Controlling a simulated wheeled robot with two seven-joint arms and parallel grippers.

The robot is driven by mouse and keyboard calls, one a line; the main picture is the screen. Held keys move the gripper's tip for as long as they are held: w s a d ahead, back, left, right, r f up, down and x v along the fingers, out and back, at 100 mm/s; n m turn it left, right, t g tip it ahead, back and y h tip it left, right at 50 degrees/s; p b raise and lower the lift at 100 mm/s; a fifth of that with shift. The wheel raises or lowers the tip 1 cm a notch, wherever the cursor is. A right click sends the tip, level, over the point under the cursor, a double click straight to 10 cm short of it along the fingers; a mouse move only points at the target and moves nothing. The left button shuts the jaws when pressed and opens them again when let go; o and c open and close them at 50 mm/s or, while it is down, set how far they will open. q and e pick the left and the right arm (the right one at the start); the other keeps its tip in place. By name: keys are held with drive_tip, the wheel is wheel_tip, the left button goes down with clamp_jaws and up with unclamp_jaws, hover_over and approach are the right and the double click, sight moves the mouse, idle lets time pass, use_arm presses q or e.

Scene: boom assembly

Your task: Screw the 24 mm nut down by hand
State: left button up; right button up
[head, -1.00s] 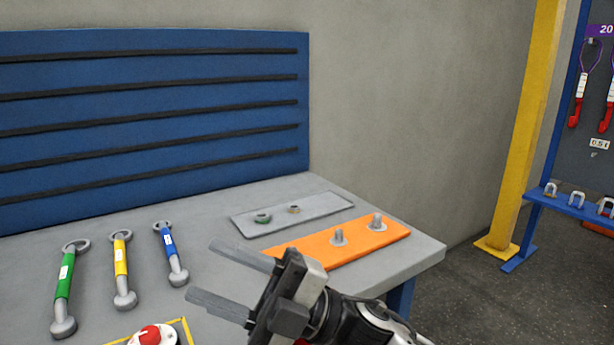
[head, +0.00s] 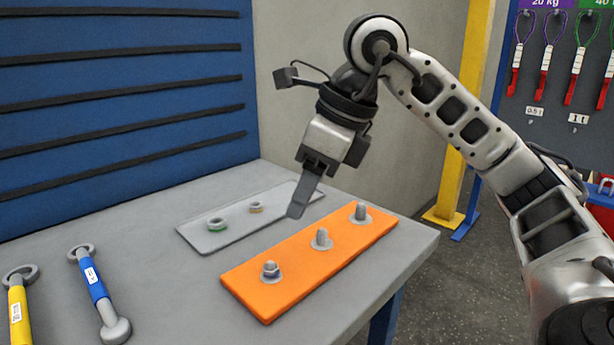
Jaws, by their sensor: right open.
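An orange plate (head: 300,293) lies on the table with three upright studs. No size marking is legible, so I cannot tell which nut is 24 mm. My right gripper (head: 297,211) is open and empty, pointing down above the gap between the plates, seen side-on. My left gripper is out of view.
A yellow wrench-like tool (head: 18,310) and a blue one (head: 95,288) lie at the left of the grey table (head: 170,290). A blue slotted panel (head: 120,90) stands behind. A yellow post (head: 450,190) and a sling rack stand beyond the table's right edge.

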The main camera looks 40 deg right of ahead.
sight(271, 262)
use_arm(q)
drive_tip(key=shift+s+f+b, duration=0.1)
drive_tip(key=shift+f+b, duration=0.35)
drive_tip(key=shift+b, duration=0.35)
use_arm(e)
drive_tip(key=x, duration=1.3)
drive_tip(key=shift+w+a+f, duration=0.15)
drive_tip(key=shift+f, duration=0.05)
clamp_jaws()
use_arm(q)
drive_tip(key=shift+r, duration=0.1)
use_arm(e)
drive_tip(key=shift+c, duration=1.5)
unclamp_jaws()
